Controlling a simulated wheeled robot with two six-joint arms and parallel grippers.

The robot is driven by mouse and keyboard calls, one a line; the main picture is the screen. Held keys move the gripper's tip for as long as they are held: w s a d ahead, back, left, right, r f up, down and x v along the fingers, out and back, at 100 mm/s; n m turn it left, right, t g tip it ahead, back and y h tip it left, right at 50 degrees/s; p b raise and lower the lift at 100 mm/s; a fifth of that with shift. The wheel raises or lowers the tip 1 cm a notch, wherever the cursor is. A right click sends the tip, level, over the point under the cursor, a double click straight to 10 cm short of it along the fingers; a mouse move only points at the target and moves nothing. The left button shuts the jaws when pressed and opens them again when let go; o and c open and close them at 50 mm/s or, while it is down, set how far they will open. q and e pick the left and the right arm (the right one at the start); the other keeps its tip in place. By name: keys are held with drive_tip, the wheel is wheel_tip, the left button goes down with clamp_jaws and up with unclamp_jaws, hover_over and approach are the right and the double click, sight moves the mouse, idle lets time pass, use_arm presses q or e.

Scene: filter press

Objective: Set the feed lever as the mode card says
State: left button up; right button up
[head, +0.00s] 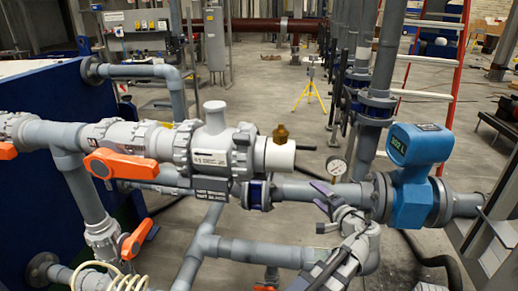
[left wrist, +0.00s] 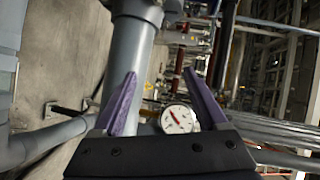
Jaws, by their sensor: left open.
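In the head view a large orange lever (head: 120,167) sits on the grey valve piping at left, lying roughly level. A smaller orange lever (head: 138,238) is below it, tilted, and part of another orange lever (head: 7,151) shows at the left edge. I cannot tell which is the feed lever, and I cannot make out a mode card. My left gripper (head: 321,197) is open and empty, right of the levers and in front of the grey pipe. In the left wrist view its purple fingers (left wrist: 163,95) stand apart. My right gripper is not in view.
A round gauge (head: 336,166) stands just behind my left gripper; it also shows between the fingers in the left wrist view (left wrist: 180,119). A blue flow meter (head: 413,165) is to the right. Grey pipes (head: 260,252) run below. Open floor lies behind.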

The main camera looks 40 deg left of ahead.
sight(308, 150)
use_arm(q)
drive_tip(key=w+a+r+m+t+y, duration=0.1)
drive_tip(key=w+a+r, duration=0.2)
drive_tip(key=w+a+r+m+t+y, duration=0.1)
drive_tip(key=w+a+r, duration=0.1)
drive_tip(key=a+r, duration=0.1)
drive_tip(key=w+a+r+m+t+y+p, duration=0.1)
drive_tip(key=w+a+r+t, duration=0.1)
drive_tip(key=w+a+r, duration=0.1)
drive_tip(key=shift+w+a+r, duration=0.35)
drive_tip(key=shift+a+r, duration=0.25)
drive_tip(key=shift+a, duration=0.25)
drive_tip(key=shift+c, duration=0.2)
drive_tip(key=c, duration=1.1)
drive_tip(key=shift+o, duration=0.2)
drive_tip(key=shift+s, duration=0.15)
